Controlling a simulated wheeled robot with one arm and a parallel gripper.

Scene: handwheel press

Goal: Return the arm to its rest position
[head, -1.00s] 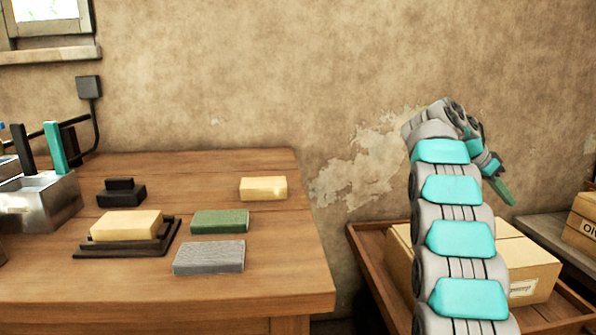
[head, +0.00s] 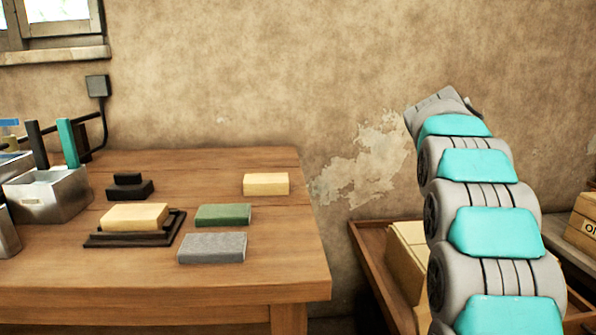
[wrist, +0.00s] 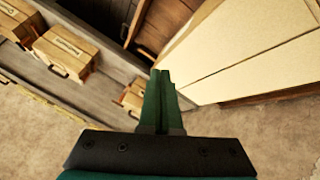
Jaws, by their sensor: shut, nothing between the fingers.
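My gripper (wrist: 160,85) shows in the wrist view with its two green fingers pressed together and nothing between them. It points down past a large cardboard box (wrist: 245,45), which lies to the right of the fingers, and wooden boxes (wrist: 70,48) on a grey plank surface to the left. In the head view my arm rises on the right side and curves over at the top; the gripper itself is hidden behind the arm there.
The wooden table (head: 130,277) at left holds a cream block (head: 134,216) on a dark tray, a second cream block (head: 266,184), a green block (head: 223,214), a grey block (head: 212,248), a dark stepped piece (head: 130,187) and a metal bin (head: 48,195). A wooden tray (head: 370,265) stands right of the table.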

